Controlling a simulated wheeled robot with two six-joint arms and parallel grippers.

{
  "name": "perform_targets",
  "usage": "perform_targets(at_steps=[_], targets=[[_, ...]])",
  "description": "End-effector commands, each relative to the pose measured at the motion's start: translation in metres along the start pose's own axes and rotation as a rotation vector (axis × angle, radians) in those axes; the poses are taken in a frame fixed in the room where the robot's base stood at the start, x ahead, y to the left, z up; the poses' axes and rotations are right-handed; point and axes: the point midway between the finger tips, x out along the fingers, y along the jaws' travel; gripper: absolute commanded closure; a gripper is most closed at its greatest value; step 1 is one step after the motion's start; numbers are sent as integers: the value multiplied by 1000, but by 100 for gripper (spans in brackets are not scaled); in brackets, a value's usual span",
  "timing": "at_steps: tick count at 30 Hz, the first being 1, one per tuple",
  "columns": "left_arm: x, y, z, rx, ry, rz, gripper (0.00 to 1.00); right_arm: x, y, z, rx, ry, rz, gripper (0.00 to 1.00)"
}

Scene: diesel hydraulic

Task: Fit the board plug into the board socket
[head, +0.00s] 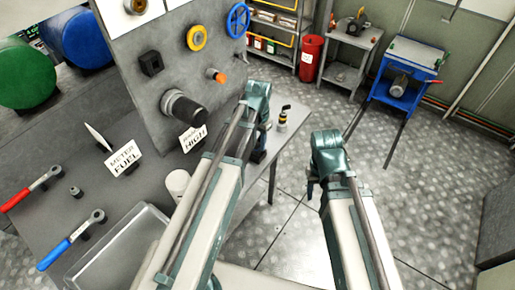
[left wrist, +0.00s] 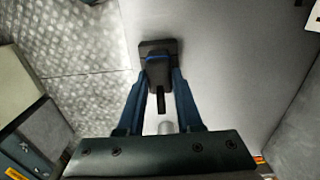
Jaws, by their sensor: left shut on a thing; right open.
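My left gripper (head: 259,150) hangs at the right edge of the grey table, largely hidden behind my left arm. In the left wrist view its blue fingers (left wrist: 159,75) close on a dark piece, seemingly the board plug (left wrist: 157,46). It is above or at the grey surface; I cannot tell if it touches. The upright grey board (head: 165,35) stands left of the gripper. It carries a black square fitting (head: 151,64), possibly the board socket, and a thick black cylinder (head: 183,108). Plug and fitting are apart. My right gripper (head: 312,190) is mostly hidden behind its arm, right of the table.
The board also bears a yellow ring (head: 197,38), a blue handwheel (head: 238,20) and an orange knob (head: 216,76). A small dark and yellow bottle (head: 283,120) stands on the table.

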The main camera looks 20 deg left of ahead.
Motion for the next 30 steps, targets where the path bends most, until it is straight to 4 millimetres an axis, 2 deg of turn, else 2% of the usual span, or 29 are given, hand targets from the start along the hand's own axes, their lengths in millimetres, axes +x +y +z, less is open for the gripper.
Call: perform_targets(at_steps=[11,30], targets=[[-1,0,0,0,0,0,100,-1,0,0,0,0,0,50],[-20,0,0,0,0,0,100,-19,2,1,0,0,0,50]])
